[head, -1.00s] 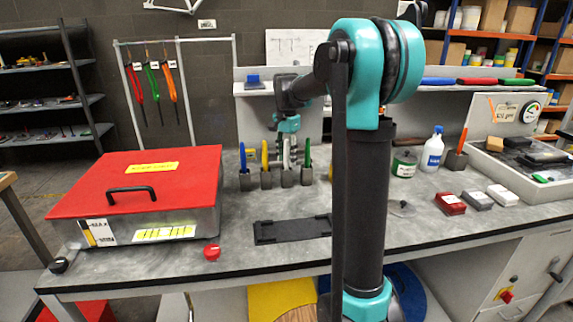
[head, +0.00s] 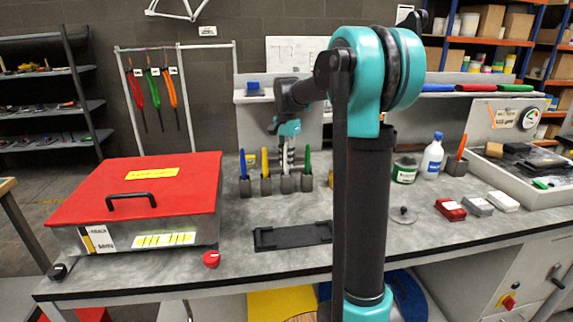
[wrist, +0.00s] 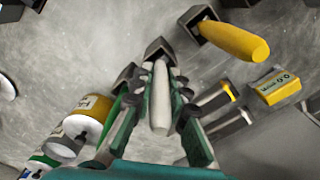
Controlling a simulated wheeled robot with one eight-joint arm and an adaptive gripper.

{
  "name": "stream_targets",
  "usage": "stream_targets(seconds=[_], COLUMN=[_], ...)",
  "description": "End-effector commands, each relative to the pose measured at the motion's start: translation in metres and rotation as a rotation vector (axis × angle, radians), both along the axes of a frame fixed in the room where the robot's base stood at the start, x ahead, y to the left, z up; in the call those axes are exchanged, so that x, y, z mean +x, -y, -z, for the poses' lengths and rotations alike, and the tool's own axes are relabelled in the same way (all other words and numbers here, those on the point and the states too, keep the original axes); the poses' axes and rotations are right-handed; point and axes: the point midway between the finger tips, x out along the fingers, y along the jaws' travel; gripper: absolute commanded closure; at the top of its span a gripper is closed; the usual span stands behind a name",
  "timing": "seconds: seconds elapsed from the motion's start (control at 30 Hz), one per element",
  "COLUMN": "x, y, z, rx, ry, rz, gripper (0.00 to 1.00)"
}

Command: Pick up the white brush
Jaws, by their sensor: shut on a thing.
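The white brush (wrist: 160,100) shows its handle in the wrist view, between the fingers of my gripper (wrist: 158,112). My gripper is shut on this handle. The brush's lower end is at a dark square holder (wrist: 157,50); I cannot tell whether it is still inside.
A red-lidded box (head: 140,190) stands on the left of the bench. A dark tray (head: 293,236) lies at the front middle. A green tin (head: 405,170) and a white bottle (head: 432,156) stand to the right. Bench around the dark tray is clear.

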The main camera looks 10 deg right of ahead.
Motion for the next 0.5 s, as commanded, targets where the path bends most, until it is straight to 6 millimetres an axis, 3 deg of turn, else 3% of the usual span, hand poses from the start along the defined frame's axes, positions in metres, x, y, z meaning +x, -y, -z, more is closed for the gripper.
stream_targets(seconds=[0.27, 0.5], x=[0.0, 0.0], y=[0.0, 0.0], z=[-0.042, -0.093], rx=[0.0, 0.0], ry=[0.0, 0.0], rz=[0.0, 0.0], gripper=[1.0, 1.0])
